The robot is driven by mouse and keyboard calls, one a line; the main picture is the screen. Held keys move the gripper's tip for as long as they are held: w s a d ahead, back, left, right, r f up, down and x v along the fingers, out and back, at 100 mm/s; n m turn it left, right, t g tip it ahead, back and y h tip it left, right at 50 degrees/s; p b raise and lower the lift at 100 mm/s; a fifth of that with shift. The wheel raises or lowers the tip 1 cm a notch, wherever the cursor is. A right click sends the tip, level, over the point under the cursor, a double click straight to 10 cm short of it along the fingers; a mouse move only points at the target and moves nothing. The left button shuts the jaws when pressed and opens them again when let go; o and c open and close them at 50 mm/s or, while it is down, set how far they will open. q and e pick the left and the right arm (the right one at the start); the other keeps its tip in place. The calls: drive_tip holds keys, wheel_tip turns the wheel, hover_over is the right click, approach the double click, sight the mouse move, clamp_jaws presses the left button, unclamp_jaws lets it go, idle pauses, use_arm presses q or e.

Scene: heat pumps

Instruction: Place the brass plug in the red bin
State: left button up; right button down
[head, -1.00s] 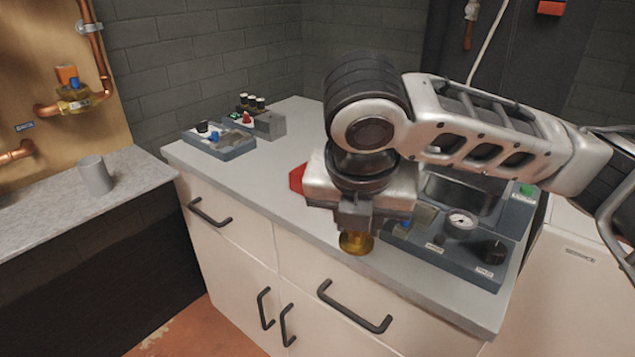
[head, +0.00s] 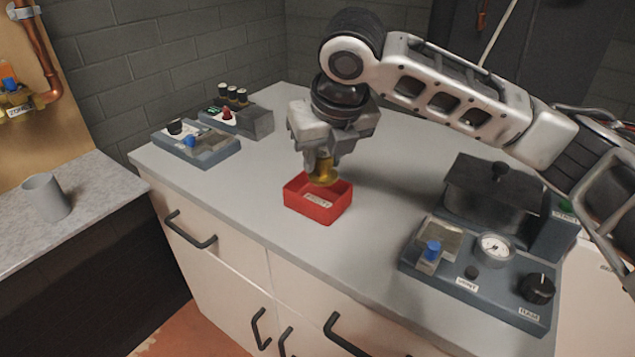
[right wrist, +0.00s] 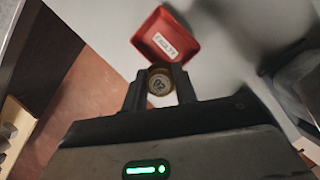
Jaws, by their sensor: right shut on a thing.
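The brass plug (head: 323,170) is gold-coloured and held in my right gripper (head: 322,158), which is shut on it. In the head view the plug hangs over the far part of the red bin (head: 318,208). My left gripper is not in view.
A grey device with a gauge (head: 494,247) stands on the counter (head: 235,195) at right. Two small control boxes (head: 197,145) stand at the back left. A grey cup (head: 47,198) stands on the left worktop. The counter left of the bin is clear.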

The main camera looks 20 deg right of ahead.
sight(319, 166)
drive_tip(key=w+f, duration=0.2)
drive_tip(key=f, duration=0.1)
drive_tip(key=w+f, duration=0.1)
drive_tip(key=shift+w+d+f, duration=0.2)
drive_tip(key=shift+w+d, duration=0.05)
drive_tip(key=shift+w+f, duration=0.55)
drive_tip(key=shift+f, duration=0.15)
wheel_tip(319, 166, down, 3)
drive_tip(key=shift+w+d+f, duration=0.1)
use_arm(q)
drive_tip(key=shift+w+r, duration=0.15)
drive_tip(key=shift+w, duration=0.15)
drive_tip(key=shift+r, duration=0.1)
use_arm(e)
drive_tip(key=c, duration=1.4)
unclamp_jaws()
drive_tip(key=shift+f, duration=0.1)
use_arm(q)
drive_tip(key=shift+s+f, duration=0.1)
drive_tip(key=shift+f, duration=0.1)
